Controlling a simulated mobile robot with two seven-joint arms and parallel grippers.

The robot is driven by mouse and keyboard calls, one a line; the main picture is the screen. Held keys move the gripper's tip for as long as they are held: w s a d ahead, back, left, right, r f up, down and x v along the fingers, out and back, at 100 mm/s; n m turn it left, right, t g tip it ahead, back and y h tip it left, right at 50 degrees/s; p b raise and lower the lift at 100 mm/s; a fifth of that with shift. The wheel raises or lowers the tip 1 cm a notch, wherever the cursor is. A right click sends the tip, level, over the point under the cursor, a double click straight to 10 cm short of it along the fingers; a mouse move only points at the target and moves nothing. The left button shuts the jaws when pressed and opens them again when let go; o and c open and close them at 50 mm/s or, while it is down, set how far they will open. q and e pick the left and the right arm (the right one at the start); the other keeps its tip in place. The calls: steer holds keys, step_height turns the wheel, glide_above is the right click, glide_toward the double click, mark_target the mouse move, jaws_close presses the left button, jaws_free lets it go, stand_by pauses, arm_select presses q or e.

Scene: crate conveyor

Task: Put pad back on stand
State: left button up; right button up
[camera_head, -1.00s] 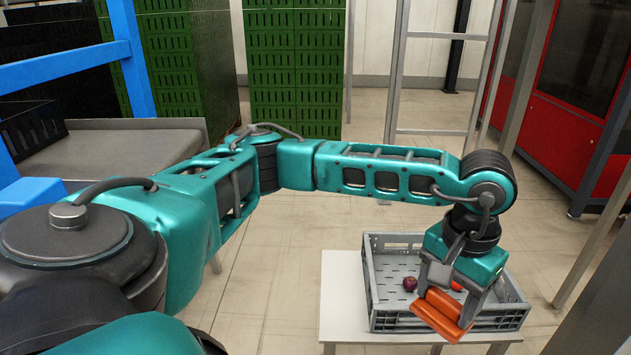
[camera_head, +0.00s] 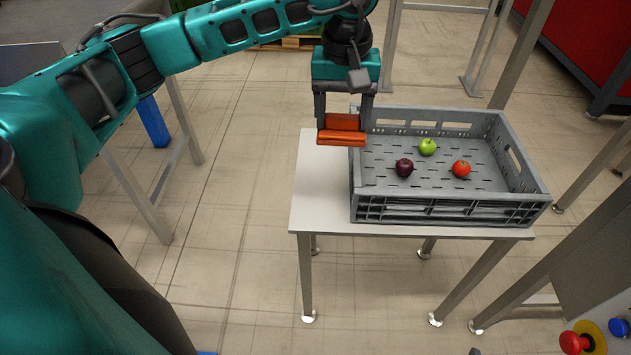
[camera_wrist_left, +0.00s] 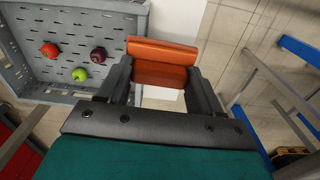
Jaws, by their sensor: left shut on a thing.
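The orange pad (camera_head: 341,138) is a two-part block, and my left gripper (camera_head: 343,121) is shut on it. The gripper points down and holds the pad by the left wall of the grey crate, over the white-topped table (camera_head: 318,200). I cannot tell the height of the pad above the table. In the left wrist view the pad (camera_wrist_left: 160,50) spans the fingers (camera_wrist_left: 160,75), with the crate to its left. I cannot pick out a separate stand; the table is the only stand-like thing by the pad. My right gripper is not in view.
The grey crate (camera_head: 455,197) fills the table's right part and holds a green apple (camera_head: 428,147), a red tomato-like fruit (camera_head: 461,169) and a dark purple one (camera_head: 404,167). The table's left strip is bare. A red button (camera_head: 573,342) is at the lower right.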

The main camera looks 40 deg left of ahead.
arm_select(q)
steer(key=w+a+f+n, duration=0.1)
steer(key=w+a+n, duration=0.1)
steer(key=a+n, duration=0.35)
steer(key=shift+m, duration=0.25)
steer(key=shift+s+a+f+b, duration=0.1)
steer(key=shift+f+b, duration=1.55)
steer(key=shift+f, duration=7.85)
steer(key=shift+f, duration=0.2)
steer(key=o, duration=0.9)
steer(key=shift+r, duration=0.15)
